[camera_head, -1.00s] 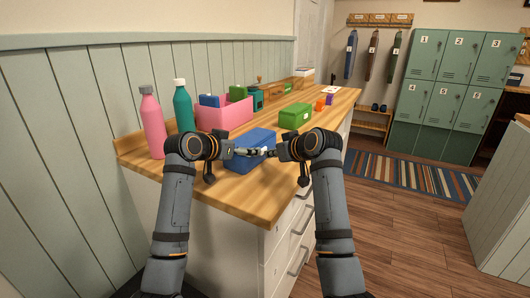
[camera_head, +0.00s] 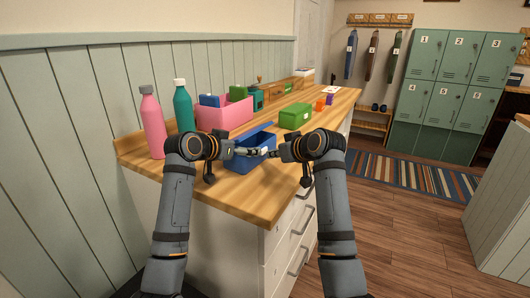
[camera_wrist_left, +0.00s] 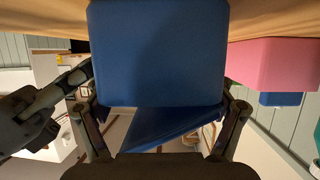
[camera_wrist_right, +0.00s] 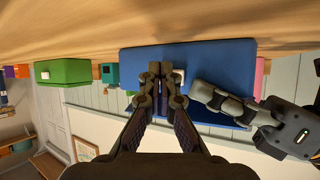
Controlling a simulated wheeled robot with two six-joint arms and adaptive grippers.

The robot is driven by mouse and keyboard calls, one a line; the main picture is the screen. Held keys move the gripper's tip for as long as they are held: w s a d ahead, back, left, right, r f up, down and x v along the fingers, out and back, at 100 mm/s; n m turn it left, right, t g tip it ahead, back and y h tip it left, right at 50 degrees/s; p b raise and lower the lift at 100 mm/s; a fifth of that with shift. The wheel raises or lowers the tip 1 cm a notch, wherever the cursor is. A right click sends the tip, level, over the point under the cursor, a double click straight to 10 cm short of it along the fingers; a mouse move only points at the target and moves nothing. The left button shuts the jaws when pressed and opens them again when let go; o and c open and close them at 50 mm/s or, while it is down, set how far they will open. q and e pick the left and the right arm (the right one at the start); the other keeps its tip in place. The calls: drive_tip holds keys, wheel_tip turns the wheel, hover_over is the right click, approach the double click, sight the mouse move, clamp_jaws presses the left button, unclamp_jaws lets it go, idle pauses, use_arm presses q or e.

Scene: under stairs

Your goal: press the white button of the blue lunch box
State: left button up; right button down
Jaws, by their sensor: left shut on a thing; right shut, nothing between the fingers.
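The blue lunch box (camera_head: 250,163) is on the wooden counter. Its lid (camera_head: 262,129) stands raised and tilted at the back, and also shows in the left wrist view (camera_wrist_left: 165,125). The white button (camera_wrist_right: 180,76) is on the box's front, partly hidden by my right fingers. My left gripper (camera_head: 243,151) is shut on the lunch box, with a finger along each side in the left wrist view (camera_wrist_left: 163,105). My right gripper (camera_head: 272,153) is shut and empty, its tips right at the button; I cannot tell whether they touch it.
A pink bottle (camera_head: 152,125) and teal bottle (camera_head: 184,108) stand at the counter's left. A pink bin (camera_head: 225,116) is behind the lunch box, a green box (camera_head: 295,117) behind it to the right. Bare counter (camera_head: 240,200) lies in front.

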drive_tip(key=shift+s+d, duration=0.25)
drive_tip(key=shift+d, duration=0.1)
drive_tip(key=shift+s+d, duration=0.4)
drive_tip(key=shift+d, duration=0.35)
drive_tip(key=shift+s+d, duration=0.4)
drive_tip(key=shift+d, duration=0.3)
drive_tip(key=shift+s+d, duration=0.4)
drive_tip(key=shift+d, duration=0.35)
